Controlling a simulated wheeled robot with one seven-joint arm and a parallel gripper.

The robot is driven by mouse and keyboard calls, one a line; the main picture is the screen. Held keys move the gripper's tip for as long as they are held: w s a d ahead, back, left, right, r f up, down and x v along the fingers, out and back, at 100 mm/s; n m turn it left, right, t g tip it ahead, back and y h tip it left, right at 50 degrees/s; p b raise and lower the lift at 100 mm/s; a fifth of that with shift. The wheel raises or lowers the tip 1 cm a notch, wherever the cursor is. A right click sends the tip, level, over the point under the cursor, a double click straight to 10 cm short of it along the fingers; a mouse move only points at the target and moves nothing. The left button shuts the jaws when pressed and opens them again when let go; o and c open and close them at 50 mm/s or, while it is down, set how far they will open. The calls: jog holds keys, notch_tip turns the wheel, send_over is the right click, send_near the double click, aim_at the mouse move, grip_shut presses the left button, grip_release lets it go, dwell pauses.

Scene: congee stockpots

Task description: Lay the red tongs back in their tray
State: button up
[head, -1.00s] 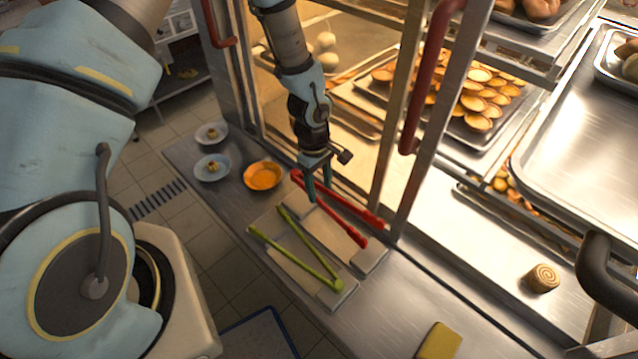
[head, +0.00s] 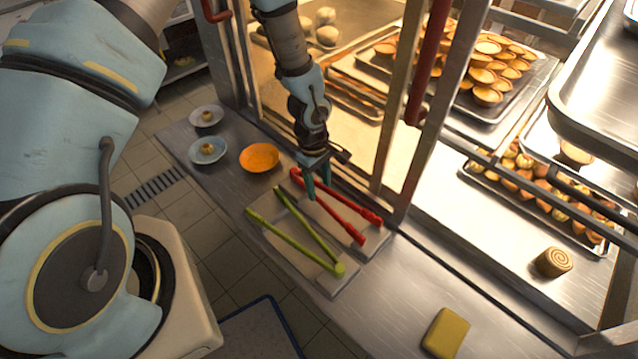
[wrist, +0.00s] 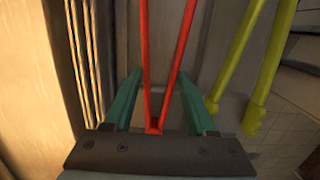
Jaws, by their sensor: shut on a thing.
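My gripper (head: 317,190) is shut on the red tongs (head: 335,215) near their joined end. In the wrist view, the joined end of the red tongs (wrist: 146,50) sits between my two teal fingers (wrist: 157,92), and the two arms spread away. The tongs' free ends point to the lower right in the head view. They are over the right part of a pale grey tray (head: 372,246); I cannot tell whether they touch it. Green tongs (head: 300,243) lie on the left part of the tray. They also show in the wrist view (wrist: 237,55).
An orange bowl (head: 260,157) and two small plates (head: 208,151) stand left of the tray on the steel counter. A metal cabinet frame with a red handle (head: 425,75) rises close behind the tray. A yellow sponge (head: 446,333) and a rolled pastry (head: 553,262) lie to the right.

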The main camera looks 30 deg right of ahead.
jog(key=o, duration=0.7)
notch_tip(320, 180, up, 11)
jog(key=w+b, duration=0.1)
jog(key=b, duration=0.1)
jog(key=w+a+r+m+t, duration=0.1)
jog(key=w+a+r, duration=0.4)
jog(key=a, duration=0.3)
jog(key=w+a+r+m+t, duration=0.1)
jog(key=w+a+r, duration=0.35)
jog(key=a, duration=0.45)
jog(key=a+r, duration=0.2)
jog(key=a, duration=0.3)
jog(key=s+a+r+m, duration=0.1)
jog(key=a+r, duration=0.2)
jog(key=a, duration=0.3)
jog(key=a+r+m+t, duration=0.1)
jog(key=a+r, duration=0.1)
jog(key=a, duration=0.4)
jog(key=shift+s+r, duration=0.35)
